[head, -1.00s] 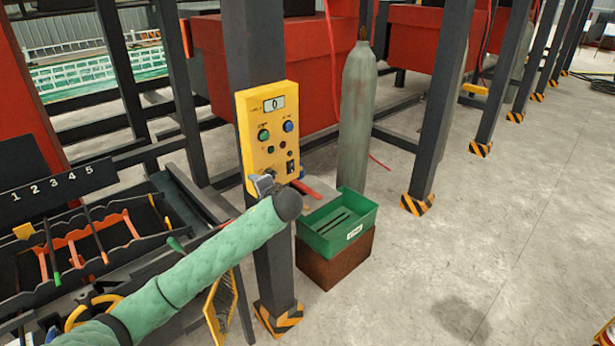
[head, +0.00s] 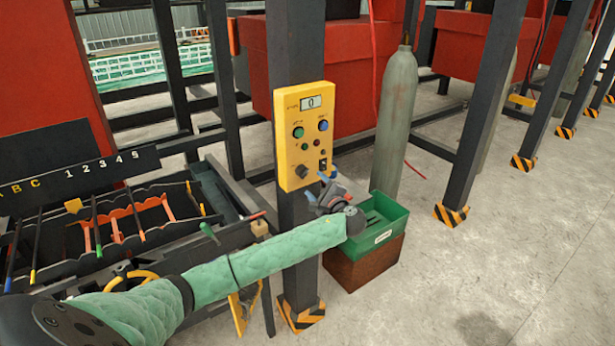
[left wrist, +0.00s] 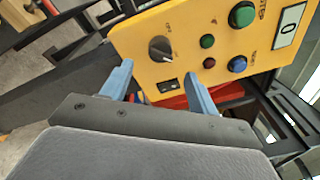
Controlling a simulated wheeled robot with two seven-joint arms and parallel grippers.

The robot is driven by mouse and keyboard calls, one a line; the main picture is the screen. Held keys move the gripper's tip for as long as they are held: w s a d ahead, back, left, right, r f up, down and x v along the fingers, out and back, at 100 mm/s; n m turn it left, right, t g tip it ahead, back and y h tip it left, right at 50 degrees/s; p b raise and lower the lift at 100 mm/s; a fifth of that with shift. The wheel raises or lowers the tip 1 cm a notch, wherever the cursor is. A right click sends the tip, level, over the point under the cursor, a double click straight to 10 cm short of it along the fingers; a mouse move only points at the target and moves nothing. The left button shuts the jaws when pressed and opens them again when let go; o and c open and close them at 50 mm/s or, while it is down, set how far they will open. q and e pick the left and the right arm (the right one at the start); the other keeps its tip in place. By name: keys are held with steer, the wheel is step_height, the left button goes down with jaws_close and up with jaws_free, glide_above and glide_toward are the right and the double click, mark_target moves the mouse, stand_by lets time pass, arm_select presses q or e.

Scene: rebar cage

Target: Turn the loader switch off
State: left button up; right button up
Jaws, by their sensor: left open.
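A yellow control panel (head: 290,150) is fixed to a dark post, with a small display reading 0, coloured buttons, a black rotary knob (head: 301,171) and a small black switch (head: 322,164) at its lower right. The knob (left wrist: 160,48) and the black switch (left wrist: 168,86) also show in the left wrist view. My left gripper (head: 318,188) is open and empty, just off the panel's lower right corner. Its blue fingers (left wrist: 158,72) frame the black switch in the left wrist view, apparently without touching it.
A green bin (head: 388,237) on a brown box stands right of the post, beside a grey gas cylinder (head: 395,125). A rack with numbered slots (head: 90,172) and rods is at left. Open concrete floor (head: 480,260) lies to the right.

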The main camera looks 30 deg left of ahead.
mark_target(305, 175)
arm_select(q)
steer(key=p+x, duration=0.3)
steer(key=x, duration=0.3)
steer(key=shift+a+r+p, duration=0.1)
steer(key=shift+r+p, duration=0.1)
steer(key=shift+p, duration=0.15)
steer(key=shift+p+x, duration=0.3)
steer(key=shift+x, duration=0.45)
steer(key=shift+f, duration=0.25)
arm_select(e)
steer(key=r, duration=0.1)
steer(key=s+r, duration=0.2)
steer(key=shift+s+d+r, duration=0.15)
steer(key=shift+d+r, duration=0.1)
steer(key=shift+r, duration=0.1)
arm_select(q)
steer(key=c, duration=0.9)
arm_select(e)
steer(key=shift+a, duration=0.1)
